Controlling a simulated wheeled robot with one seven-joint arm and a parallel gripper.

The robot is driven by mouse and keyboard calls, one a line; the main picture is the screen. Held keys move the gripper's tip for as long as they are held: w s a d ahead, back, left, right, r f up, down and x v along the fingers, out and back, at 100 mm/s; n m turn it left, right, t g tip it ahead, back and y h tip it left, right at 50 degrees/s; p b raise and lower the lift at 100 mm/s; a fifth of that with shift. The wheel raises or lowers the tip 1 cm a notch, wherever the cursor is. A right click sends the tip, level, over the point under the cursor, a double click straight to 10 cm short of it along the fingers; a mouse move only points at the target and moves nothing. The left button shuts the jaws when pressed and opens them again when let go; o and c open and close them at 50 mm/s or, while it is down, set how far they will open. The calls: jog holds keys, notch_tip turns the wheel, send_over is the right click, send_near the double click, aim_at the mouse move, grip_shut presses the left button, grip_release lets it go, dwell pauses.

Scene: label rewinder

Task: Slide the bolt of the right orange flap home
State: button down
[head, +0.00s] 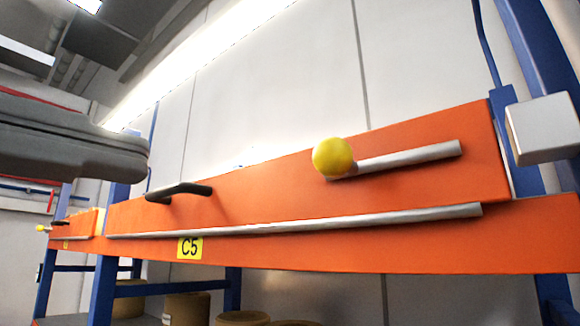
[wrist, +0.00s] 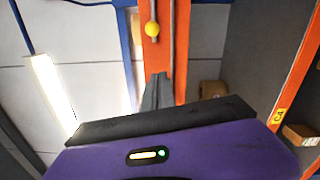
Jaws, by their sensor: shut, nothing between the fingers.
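The orange flap (head: 270,200) spans the head view, with a black handle (head: 180,191) on its left part. Its silver bolt (head: 405,159) lies along the upper right of the flap, with a yellow knob (head: 333,156) at its left end. The bolt's right end stops on the flap, apart from the white block (head: 543,128) on the blue post. In the wrist view, the knob (wrist: 152,29) shows beyond my gripper (wrist: 157,76). My gripper is shut and empty, its fingertips pointing toward the flap and apart from the knob.
A long silver rod (head: 300,222) runs along the flap's lower edge, above a yellow C5 label (head: 190,248). Another orange flap with a yellow knob (head: 41,228) is at far left. A dark grey part of mine fills the head view's left edge. Brown rolls (head: 187,307) sit below.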

aim_at(340, 161)
dwell(0.3)
jog(key=w+d+r+b, duration=0.1)
jog(key=w+d, duration=0.4)
jog(key=d, duration=0.5)
jog(key=shift+w+r, duration=0.15)
jog(key=shift+w, duration=0.25)
